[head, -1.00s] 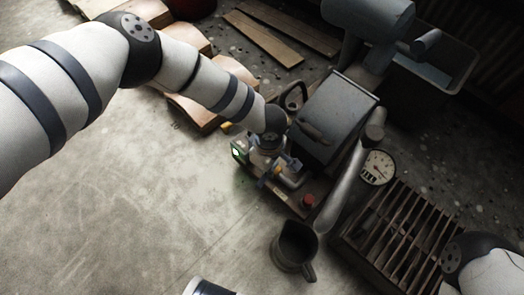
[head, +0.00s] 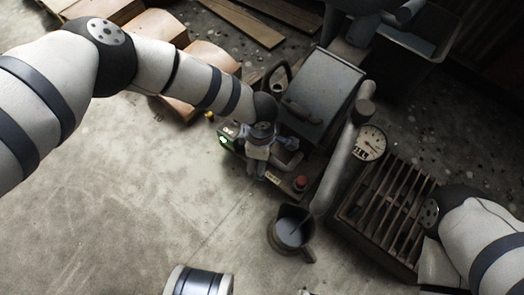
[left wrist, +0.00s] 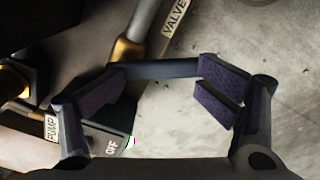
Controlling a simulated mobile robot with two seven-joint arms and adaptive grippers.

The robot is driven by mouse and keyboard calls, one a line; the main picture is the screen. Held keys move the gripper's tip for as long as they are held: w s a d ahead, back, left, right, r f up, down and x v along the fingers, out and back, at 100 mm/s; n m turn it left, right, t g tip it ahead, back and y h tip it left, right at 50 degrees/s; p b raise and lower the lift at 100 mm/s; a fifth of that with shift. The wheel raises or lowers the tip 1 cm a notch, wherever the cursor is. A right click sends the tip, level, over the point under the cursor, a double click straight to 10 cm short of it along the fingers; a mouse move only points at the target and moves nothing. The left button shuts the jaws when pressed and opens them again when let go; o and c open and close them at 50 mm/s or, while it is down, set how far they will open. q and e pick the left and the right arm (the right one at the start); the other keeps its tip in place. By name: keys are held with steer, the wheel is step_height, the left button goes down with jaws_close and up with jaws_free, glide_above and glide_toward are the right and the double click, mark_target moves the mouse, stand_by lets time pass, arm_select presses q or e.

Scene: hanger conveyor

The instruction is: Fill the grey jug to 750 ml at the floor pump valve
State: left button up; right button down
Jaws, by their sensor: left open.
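The grey jug (head: 272,238) stands on the floor below the end of the pump's slanting outlet pipe (head: 338,168). A pale surface and a thin light streak show inside it; I cannot read its level. My left gripper (head: 262,170) is over the floor pump's front end. In the left wrist view it (left wrist: 160,90) is open, with a dark bar (left wrist: 160,68) spanning between its fingers; I cannot tell whether they touch it. A VALVE label (left wrist: 175,14) and brass fitting (left wrist: 127,52) lie beyond. The PUMP label (left wrist: 51,128) is by the left finger. My right gripper is out of view.
A green light (head: 222,140) glows on the pump's left side. A red button (head: 300,183) and round gauge (head: 371,143) are nearby. A slatted crate (head: 385,215) stands right of the jug. Bare floor (head: 120,210) lies to the left.

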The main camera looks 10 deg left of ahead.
arm_select(q)
steer(key=o, duration=0.3)
steer(key=shift+w+r, duration=0.1)
steer(key=shift+r, duration=0.1)
steer(key=shift+d+r, duration=0.1)
step_height(320, 180, up, 12)
steer(key=shift+f, duration=0.1)
stand_by(6.8)
